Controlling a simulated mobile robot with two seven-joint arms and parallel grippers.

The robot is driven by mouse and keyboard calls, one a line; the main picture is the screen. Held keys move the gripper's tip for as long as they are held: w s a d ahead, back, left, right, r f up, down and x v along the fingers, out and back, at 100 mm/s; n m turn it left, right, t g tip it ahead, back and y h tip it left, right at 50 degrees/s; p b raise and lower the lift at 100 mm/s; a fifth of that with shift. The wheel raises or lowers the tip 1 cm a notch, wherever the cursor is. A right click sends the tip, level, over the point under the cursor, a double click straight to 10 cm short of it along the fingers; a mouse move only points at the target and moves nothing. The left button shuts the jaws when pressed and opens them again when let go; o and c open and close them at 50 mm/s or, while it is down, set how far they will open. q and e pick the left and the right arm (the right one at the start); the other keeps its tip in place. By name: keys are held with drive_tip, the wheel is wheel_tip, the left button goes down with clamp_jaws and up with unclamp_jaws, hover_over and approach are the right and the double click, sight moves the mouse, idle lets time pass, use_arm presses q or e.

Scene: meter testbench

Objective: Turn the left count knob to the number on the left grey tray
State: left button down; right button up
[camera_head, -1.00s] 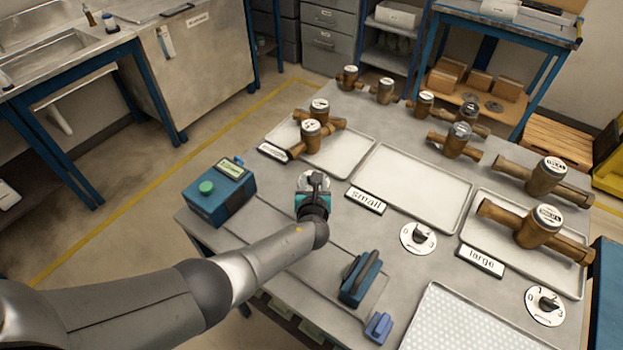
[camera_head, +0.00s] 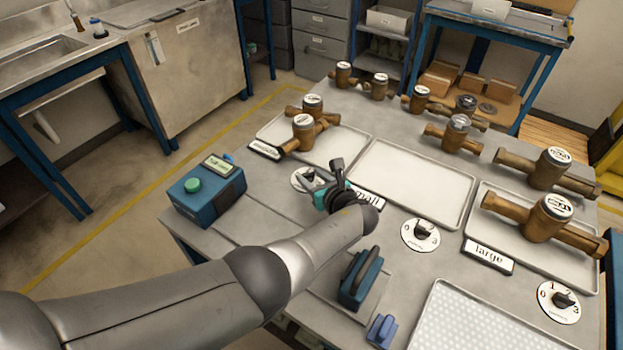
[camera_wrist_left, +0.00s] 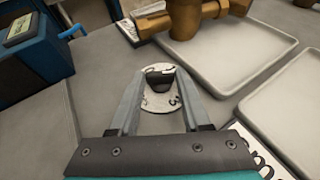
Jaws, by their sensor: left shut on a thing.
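The left count knob (camera_wrist_left: 160,77) is a dark grip on a round white dial (camera_head: 304,180) with numbers around it. In the left wrist view it sits between the two fingers of my left gripper (camera_wrist_left: 162,88), which is shut on it. In the head view, my left gripper (camera_head: 322,183) reaches the dial from the right and covers part of it. The numbers are too small or blurred to read the setting surely. The left grey tray (camera_head: 335,155) is behind the dial and holds two brass meters (camera_head: 303,127). My right gripper is out of view.
A blue box with a green button (camera_head: 205,190) stands left of the dial. The middle tray (camera_head: 415,180) is empty.

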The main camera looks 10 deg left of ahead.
use_arm(q)
drive_tip(key=shift+c, duration=1.8)
unclamp_jaws()
drive_tip(key=shift+r, duration=0.1)
wheel_tip(320, 180, up, 20)
drive_tip(key=p, duration=0.9)
